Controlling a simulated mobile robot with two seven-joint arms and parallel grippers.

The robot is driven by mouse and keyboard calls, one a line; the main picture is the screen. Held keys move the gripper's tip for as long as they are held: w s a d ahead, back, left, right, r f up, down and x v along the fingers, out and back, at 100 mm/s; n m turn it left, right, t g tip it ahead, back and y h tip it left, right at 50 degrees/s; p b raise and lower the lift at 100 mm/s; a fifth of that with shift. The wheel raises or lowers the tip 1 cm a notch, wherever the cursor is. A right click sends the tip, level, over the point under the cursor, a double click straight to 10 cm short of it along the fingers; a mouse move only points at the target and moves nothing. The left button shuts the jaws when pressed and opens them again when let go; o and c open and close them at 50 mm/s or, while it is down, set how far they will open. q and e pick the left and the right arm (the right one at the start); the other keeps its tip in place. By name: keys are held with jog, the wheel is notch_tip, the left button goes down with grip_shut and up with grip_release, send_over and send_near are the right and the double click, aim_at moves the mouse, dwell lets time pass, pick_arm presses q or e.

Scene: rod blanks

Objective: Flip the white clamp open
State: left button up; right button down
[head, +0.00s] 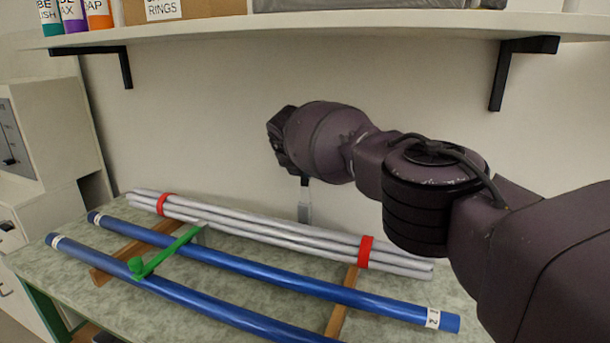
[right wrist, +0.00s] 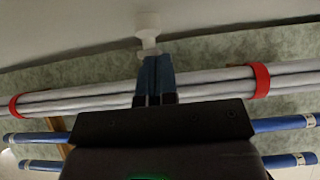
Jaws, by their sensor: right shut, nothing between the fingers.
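The white clamp (head: 304,205) shows in the head view as a pale upright piece behind the grey rod bundle, just below my right gripper (head: 304,182). In the right wrist view the clamp (right wrist: 148,28) has a broad white end and a narrower stem, just beyond the fingertips of my right gripper (right wrist: 155,62). The fingers are together with nothing between them. I cannot tell whether they touch the clamp. The clamp's lower part is hidden by the bundle and the fingers. My left gripper is in neither view.
Grey rods (head: 270,230) lie bundled with red bands (head: 365,252). Two blue rods (head: 260,272) lie in front on wooden supports (head: 338,305). A green clamp (head: 168,252) spans the blue rods. A shelf (head: 330,25) overhangs the table, with a wall behind.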

jog(key=shift+w+f, duration=0.1)
jog(key=shift+w, duration=0.1)
jog(key=shift+w+d+b, duration=0.2)
jog(key=shift+w+b, duration=0.3)
jog(key=shift+b, duration=0.1)
jog(key=shift+w+d+r, duration=0.1)
jog(key=shift+r, duration=0.1)
dwell(0.4)
